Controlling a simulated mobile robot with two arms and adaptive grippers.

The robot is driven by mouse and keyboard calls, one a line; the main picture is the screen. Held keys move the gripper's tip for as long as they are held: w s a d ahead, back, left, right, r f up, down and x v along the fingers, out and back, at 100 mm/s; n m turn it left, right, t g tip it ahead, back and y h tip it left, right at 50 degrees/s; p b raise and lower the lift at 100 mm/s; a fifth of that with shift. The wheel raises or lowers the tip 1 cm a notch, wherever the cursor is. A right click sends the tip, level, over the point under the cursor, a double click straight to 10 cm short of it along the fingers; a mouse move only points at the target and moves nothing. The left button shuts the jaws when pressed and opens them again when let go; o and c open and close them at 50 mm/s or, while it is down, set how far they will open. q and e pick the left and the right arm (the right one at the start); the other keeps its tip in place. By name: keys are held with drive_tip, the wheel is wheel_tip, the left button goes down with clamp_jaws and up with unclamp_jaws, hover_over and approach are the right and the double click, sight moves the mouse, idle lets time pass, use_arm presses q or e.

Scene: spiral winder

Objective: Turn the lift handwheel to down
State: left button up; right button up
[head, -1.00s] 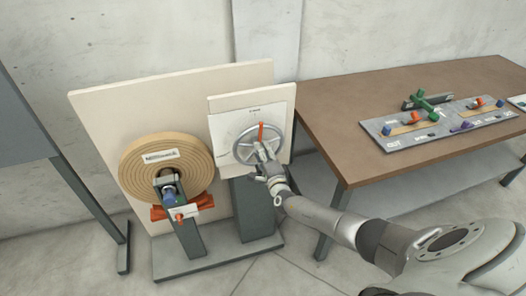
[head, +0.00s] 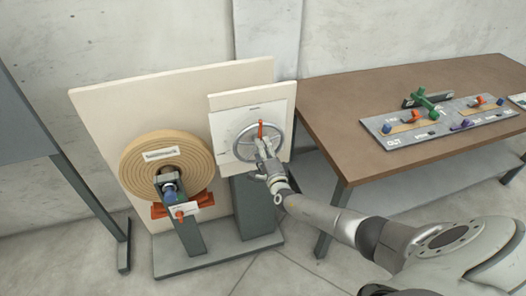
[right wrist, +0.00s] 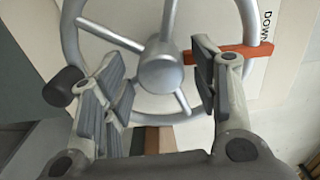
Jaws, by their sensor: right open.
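The lift handwheel (head: 244,153) is a grey spoked ring on a white panel. It fills the upper part of the right wrist view, with its round hub (right wrist: 161,68) in the middle and a dark knob (right wrist: 63,88) at the left of the rim. An orange pointer (head: 261,129) points up in the head view; in the wrist view it points right, near the printed word DOWN (right wrist: 267,27). My right gripper (right wrist: 160,60) is open in front of the wheel, its fingers on either side of the hub. Whether they touch a spoke is unclear. My left gripper is out of view.
A wound tan roll (head: 140,153) on a stand is left of the wheel. A brown table (head: 345,137) to the right carries a grey board (head: 399,141) with coloured parts. A dark panel on legs (head: 22,125) stands at far left.

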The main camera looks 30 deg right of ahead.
drive_tip(key=v, duration=1.2)
drive_tip(key=shift+c, duration=0.2)
